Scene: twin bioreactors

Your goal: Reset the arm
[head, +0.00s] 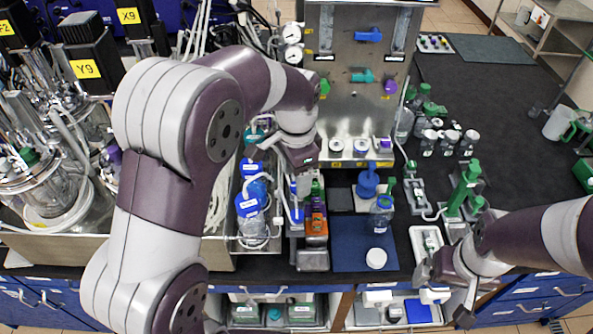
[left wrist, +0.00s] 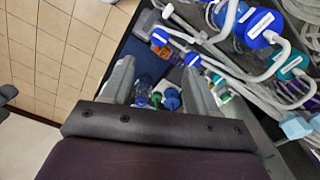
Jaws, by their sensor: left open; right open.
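My left arm reaches from the bottom left over the bench in the head view. Its gripper (head: 301,188) points down above the bottle rack and orange-labelled block, its fingertips partly hidden by its own wrist. In the left wrist view the left gripper (left wrist: 158,78) has its two grey fingers spread apart with nothing held between them. My right arm comes in from the right in the head view. Its gripper (head: 442,285) hangs at the bench's front edge near a small white tray, its fingers apart and holding nothing that I can see.
Blue-capped bottles (head: 250,208) with tubing stand under my left arm. A blue mat (head: 350,254) holds a clear bottle (head: 380,215) and a white cap (head: 376,258). A green-topped stand (head: 464,188) is close to my right arm. Glass reactors (head: 45,185) crowd the left.

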